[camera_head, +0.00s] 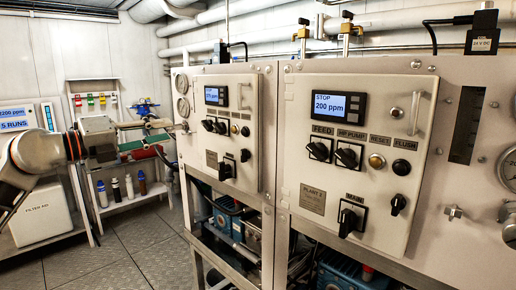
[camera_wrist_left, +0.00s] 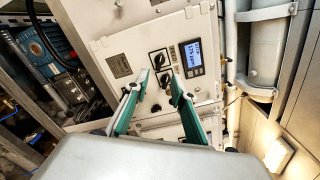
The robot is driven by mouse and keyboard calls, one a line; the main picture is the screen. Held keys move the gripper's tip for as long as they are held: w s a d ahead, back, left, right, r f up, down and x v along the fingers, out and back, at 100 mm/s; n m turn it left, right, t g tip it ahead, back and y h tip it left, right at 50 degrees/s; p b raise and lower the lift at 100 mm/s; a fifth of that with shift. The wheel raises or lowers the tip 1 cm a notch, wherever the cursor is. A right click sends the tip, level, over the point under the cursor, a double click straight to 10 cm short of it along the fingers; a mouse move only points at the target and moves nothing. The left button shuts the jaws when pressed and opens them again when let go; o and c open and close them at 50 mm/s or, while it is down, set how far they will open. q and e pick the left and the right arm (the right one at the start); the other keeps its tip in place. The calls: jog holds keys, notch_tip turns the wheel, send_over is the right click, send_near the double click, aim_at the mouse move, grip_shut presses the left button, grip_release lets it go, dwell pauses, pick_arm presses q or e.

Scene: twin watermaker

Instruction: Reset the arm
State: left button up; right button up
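My left arm comes in from the left in the head view. Its gripper (camera_head: 164,136) is held up in the air in front of the left control panel (camera_head: 231,130), near that panel's left edge. In the left wrist view the two green-backed fingers of the gripper (camera_wrist_left: 158,82) are apart, with nothing between them. Beyond them is a tilted view of a panel (camera_wrist_left: 110,48) with a lit blue display (camera_wrist_left: 193,58) and black knobs. I cannot tell how far the fingertips are from it. My right gripper shows in neither view.
The right control panel (camera_head: 356,150) has a display (camera_head: 338,105) reading STOP, 200 ppm. A shelf (camera_head: 135,202) with several bottles stands behind my left arm. A white filter box (camera_head: 40,213) is at the far left. The floor (camera_head: 135,258) in front is clear.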

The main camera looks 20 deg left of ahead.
pick_arm(q)
jog(key=s+d+f+n+y+p, duration=0.15)
jog(key=d+f+n, duration=0.3)
jog(key=f, duration=0.85)
jog(key=s+d+f+n+t, duration=0.1)
jog(key=s+d+f+n, duration=0.15)
jog(key=f+n, duration=0.7)
jog(key=s+d+f+n+y+p, duration=0.15)
jog(key=d+f, duration=0.35)
jog(key=f, duration=1.2)
jog(key=s+d+f+n+g, duration=0.3)
jog(key=s+d+f, duration=0.5)
jog(key=f, duration=0.3)
jog(key=s+d+f+n+g+y, duration=0.1)
jog(key=s+d+f+n+g, duration=0.3)
jog(key=s+d+f, duration=0.4)
notch_tip(320, 180, down, 5)
jog(key=shift+s+r+n, duration=0.2)
jog(key=shift+s+n, duration=0.55)
jog(key=shift+s, duration=0.5)
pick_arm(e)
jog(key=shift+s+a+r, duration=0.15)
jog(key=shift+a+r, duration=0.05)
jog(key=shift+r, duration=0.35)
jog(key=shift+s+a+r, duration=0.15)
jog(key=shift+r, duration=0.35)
